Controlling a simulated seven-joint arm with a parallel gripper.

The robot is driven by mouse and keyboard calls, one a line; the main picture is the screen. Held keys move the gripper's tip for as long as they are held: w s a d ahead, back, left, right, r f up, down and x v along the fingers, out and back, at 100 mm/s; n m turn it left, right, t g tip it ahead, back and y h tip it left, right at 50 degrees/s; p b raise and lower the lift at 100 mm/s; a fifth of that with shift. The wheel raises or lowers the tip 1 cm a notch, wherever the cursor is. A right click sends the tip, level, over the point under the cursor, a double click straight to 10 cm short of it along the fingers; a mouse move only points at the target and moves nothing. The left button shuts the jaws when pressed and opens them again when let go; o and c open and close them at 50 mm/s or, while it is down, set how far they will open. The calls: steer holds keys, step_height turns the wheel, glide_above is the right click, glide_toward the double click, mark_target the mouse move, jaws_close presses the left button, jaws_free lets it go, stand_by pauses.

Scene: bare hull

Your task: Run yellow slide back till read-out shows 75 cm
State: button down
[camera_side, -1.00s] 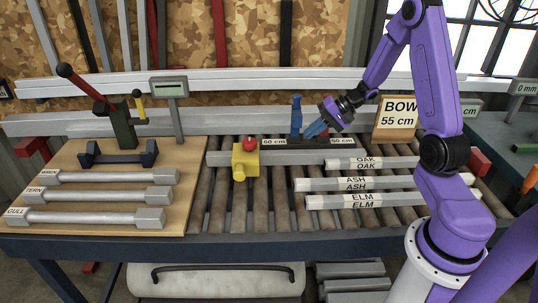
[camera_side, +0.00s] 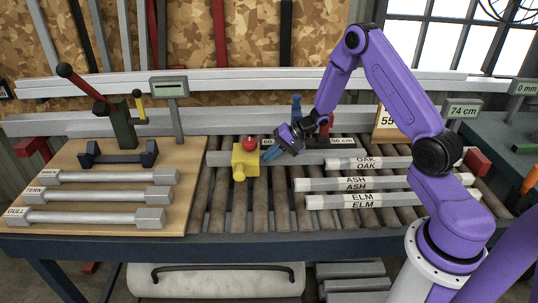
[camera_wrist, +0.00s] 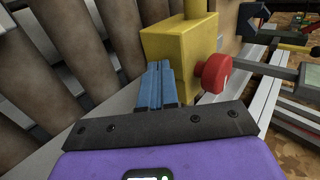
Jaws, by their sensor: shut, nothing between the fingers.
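The yellow slide (camera_side: 246,160) with a red knob (camera_side: 249,142) on top sits on the grey rail (camera_side: 222,157) across the rollers. It also shows in the wrist view (camera_wrist: 180,50), with its red knob (camera_wrist: 213,73) to the right. My gripper (camera_side: 268,153) is shut and empty, its blue fingertips at the right side of the slide. In the wrist view the fingers (camera_wrist: 160,84) are together and reach the slide's near face; I cannot tell whether they touch it. The read-out (camera_side: 462,110) at the right shows 74 cm.
A blue upright part (camera_side: 296,112) stands behind my gripper. Bars labelled OAK, ASH and ELM (camera_side: 385,183) lie on the rollers at right. A board with several metal bars (camera_side: 100,196) is at left. The rollers in front of the slide (camera_side: 250,215) are clear.

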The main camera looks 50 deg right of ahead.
steer(key=shift+w+a, duration=0.2)
steer(key=shift+w+a, duration=0.55)
steer(key=shift+s+d, duration=0.1)
